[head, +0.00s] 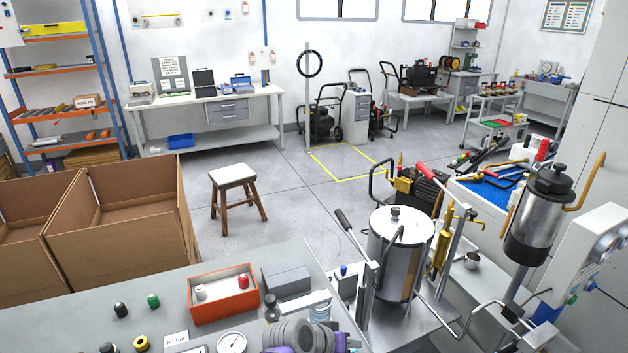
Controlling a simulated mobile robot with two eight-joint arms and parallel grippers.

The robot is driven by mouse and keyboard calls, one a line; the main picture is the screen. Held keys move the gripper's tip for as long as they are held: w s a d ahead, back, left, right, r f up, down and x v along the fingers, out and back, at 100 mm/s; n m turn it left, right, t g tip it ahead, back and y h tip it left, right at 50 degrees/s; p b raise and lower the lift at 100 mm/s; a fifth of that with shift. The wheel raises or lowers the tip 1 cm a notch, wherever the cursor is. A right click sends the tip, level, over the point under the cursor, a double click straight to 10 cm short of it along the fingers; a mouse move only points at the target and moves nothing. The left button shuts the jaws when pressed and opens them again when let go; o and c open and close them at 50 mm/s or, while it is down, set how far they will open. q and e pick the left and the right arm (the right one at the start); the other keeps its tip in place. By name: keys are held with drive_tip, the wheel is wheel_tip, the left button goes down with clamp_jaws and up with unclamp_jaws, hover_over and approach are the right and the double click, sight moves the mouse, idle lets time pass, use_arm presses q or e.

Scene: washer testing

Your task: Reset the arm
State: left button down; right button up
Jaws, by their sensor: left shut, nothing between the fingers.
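My left gripper (312,338) is at the bottom middle edge of the head view, low over the front of the grey workbench (235,270). Only grey rounded parts with purple patches show, and the frame edge cuts them off. It is shut with nothing visible in it. Its fingertips are hard to make out. My right gripper is not in view.
An orange-rimmed box (222,309) with small spools, a grey block (286,278) and a dial gauge (231,343) are near the gripper. A lidded metal pot (400,250) stands to the right. Cardboard boxes (120,235) and a stool (234,175) stand beyond the bench.

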use_arm(q)
drive_tip(key=s+a+n+y, duration=0.1)
drive_tip(key=s+a+y, duration=0.1)
drive_tip(key=s+a, duration=0.4)
drive_tip(key=s+a+f+y, duration=0.1)
drive_tip(key=s+a+y, duration=0.2)
drive_tip(key=s+a, duration=0.4)
drive_tip(key=s+a+n+y, duration=0.1)
drive_tip(key=s+a, duration=0.5)
drive_tip(key=a, duration=0.9)
drive_tip(key=shift+s+a+f+n+y, duration=0.2)
drive_tip(key=shift+n+y, duration=0.1)
drive_tip(key=shift+y, duration=0.5)
